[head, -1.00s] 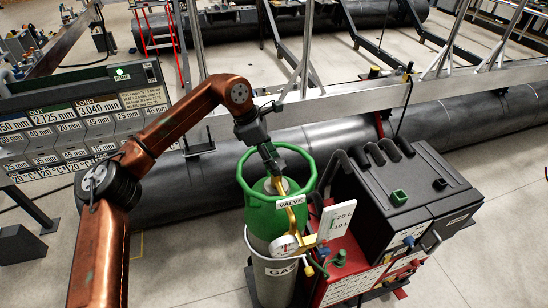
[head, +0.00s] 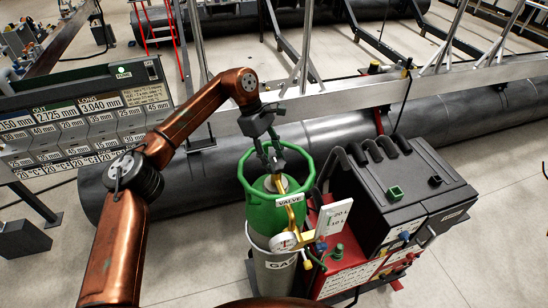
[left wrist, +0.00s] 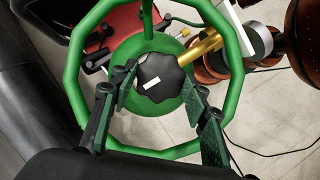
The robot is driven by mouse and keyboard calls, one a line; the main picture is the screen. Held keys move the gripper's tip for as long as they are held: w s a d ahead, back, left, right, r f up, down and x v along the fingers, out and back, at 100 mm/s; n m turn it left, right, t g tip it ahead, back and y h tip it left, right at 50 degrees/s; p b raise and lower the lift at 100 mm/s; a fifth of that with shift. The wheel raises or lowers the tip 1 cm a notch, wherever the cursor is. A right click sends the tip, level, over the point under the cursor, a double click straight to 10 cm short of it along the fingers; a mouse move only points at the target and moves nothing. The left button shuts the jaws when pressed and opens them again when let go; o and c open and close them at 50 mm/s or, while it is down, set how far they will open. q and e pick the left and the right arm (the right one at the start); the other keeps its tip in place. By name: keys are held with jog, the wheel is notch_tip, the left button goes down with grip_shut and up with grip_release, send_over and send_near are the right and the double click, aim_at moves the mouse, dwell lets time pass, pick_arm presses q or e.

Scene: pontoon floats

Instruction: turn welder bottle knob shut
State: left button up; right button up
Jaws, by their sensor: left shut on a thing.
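The gas bottle (head: 273,268) is grey and stands upright, with a green guard ring (head: 257,205) marked VALVE around its top. The valve knob (left wrist: 160,80) is black and lobed with a white mark, inside the ring in the left wrist view; in the head view my fingers largely hide it. A brass valve body (left wrist: 203,46) runs off beside it. My left gripper (head: 275,168) reaches down into the ring from above. In the left wrist view its fingers (left wrist: 160,92) sit on either side of the knob, shut on it. My right gripper does not show.
A black and red welder (head: 420,195) stands right of the bottle. A pressure gauge (head: 284,241) and a white 20 L / 10 L card (head: 334,219) are at the bottle's front. A large dark pipe (head: 460,118) lies behind. A sign board (head: 85,120) stands left.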

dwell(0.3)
pick_arm(q)
jog(key=o, duration=1.2)
jog(key=shift+c, duration=0.2)
jog(key=v, duration=1.2)
jog(key=shift+w, duration=0.1)
